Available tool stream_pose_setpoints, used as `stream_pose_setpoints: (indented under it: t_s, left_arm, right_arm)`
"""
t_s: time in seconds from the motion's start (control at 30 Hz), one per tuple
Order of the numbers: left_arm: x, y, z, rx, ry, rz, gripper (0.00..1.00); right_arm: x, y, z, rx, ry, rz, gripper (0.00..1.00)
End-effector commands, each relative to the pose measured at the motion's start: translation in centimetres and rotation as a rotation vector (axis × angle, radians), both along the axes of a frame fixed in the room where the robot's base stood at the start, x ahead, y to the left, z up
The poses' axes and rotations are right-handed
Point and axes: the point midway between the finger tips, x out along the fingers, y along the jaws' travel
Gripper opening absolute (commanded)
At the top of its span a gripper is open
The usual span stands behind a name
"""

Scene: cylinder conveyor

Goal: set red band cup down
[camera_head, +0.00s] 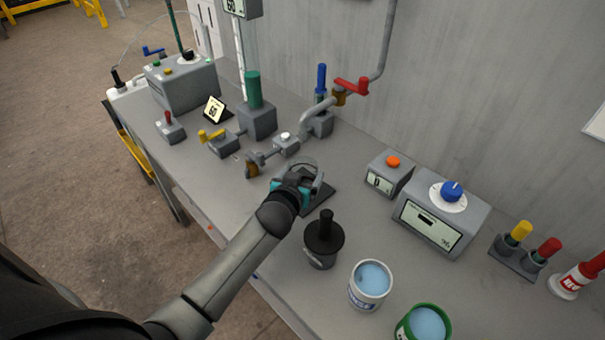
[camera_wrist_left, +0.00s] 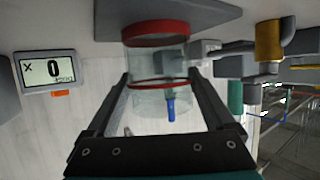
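The red band cup (camera_wrist_left: 158,60) is clear, with a thick red band at its far end and a thin red ring nearer me. In the left wrist view it lies between the fingers of my left gripper (camera_wrist_left: 160,78), which touch both its sides. In the head view my left gripper (camera_head: 303,180) is low over a dark flat pad (camera_head: 320,196) on the bench, and mostly hides the cup; only a clear rim shows. The cup's red end is at the pad in the wrist view; whether it touches is unclear. My right gripper is out of view.
Pipework with a red-handled valve (camera_head: 351,86) stands just behind the gripper. A dark lidded pot (camera_head: 322,242) and a white tub of blue liquid (camera_head: 370,284) stand in front. A small display box (camera_head: 390,174) and blue-knobbed device (camera_head: 440,217) are to the right.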

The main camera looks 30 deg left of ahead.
Motion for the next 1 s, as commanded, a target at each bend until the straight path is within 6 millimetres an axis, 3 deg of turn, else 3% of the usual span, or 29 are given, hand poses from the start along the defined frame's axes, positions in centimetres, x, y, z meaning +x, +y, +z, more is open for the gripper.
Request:
stream_pose_setpoints:
  t_s: [0.1, 0.47, 1.0]
  left_arm:
    - [0.0, 0.0, 0.0, 0.000, 0.001, 0.000, 1.00]
    - [-0.3, -0.1, 0.6, -0.001, 0.001, -0.001, 1.00]
    - [-8.2, -1.5, 3.9, -0.001, 0.001, 0.001, 1.00]
  right_arm:
    - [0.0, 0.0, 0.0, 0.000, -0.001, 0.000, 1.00]
    - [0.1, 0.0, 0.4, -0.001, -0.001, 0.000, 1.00]
    - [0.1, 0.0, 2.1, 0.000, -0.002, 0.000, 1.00]
